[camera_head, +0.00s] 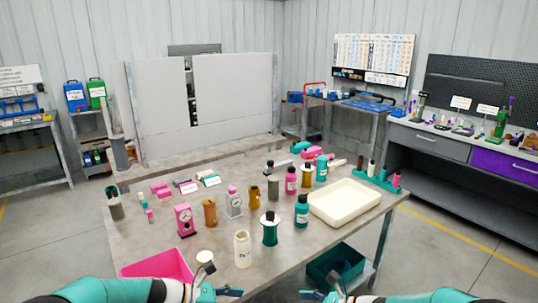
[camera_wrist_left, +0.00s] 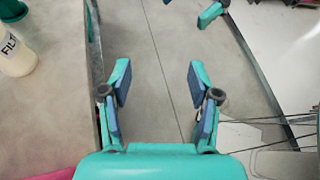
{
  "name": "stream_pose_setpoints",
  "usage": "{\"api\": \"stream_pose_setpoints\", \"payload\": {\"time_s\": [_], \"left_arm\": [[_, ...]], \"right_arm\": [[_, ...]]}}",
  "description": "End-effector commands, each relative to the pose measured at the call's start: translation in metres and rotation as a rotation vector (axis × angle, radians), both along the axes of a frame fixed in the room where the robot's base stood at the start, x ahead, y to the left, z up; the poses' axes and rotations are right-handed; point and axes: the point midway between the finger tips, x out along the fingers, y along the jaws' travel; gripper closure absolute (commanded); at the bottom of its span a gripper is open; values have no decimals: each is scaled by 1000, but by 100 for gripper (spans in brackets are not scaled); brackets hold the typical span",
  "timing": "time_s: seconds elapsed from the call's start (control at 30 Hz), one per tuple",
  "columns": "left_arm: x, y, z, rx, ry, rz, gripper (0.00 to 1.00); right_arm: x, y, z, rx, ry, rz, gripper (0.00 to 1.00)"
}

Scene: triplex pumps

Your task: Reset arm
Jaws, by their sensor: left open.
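My left arm (camera_head: 95,291) comes in at the bottom left of the head view. My left gripper (camera_head: 225,291) is low in front of the table's near edge. In the left wrist view my left gripper (camera_wrist_left: 158,78) is open, with its two teal and blue fingers apart and nothing between them. Bare floor shows beyond the fingers, and the table edge is to their left. My right arm (camera_head: 440,296) comes in at the bottom right. My right gripper (camera_head: 322,294) is at the bottom edge, partly cut off, and its opening is unclear.
The grey table (camera_head: 150,235) holds several bottles, gauges and cylinders, and a cream tray (camera_head: 345,202). A pink bin (camera_head: 157,263) and a dark green bin (camera_head: 336,262) are at its near side. A white labelled bottle (camera_head: 243,250) stands near the front edge; it also shows in the left wrist view (camera_wrist_left: 14,52).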

Motion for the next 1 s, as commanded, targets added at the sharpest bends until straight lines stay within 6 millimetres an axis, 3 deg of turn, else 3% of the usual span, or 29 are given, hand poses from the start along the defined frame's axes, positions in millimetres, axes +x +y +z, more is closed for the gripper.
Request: {"api": "stream_pose_setpoints", "payload": {"time_s": [0.27, 0.37, 0.43, 0.6, 0.7, 0.83, 0.87, 1.0], "left_arm": [[-71, -5, -71, 149, 90, -123, 38], [-113, -4, -105, 246, 100, -216, 38], [-152, 0, -133, 335, 85, -319, 38], [-253, 20, -185, 549, -77, -675, 38], [-293, 31, -199, 624, -228, -876, 38], [-325, 38, -206, 684, -462, -1102, 38], [-329, 38, -206, 693, -520, -1143, 38], [-331, 38, -205, 742, -778, -1290, 38]], "right_arm": [[-24, 15, -25, 158, 303, -196, 24], [-39, 17, -43, 259, 530, -350, 24], [-56, 17, -61, 356, 760, -515, 24], [-123, 4, -118, 654, 1459, -1104, 24], [-172, -7, -145, 835, 1797, -1496, 24], [-238, -21, -167, 1099, 2100, -2047, 24], [-253, -24, -170, -1077, -1972, 2006, 24], [-301, -34, -177, -997, -1425, 1770, 24]]}}
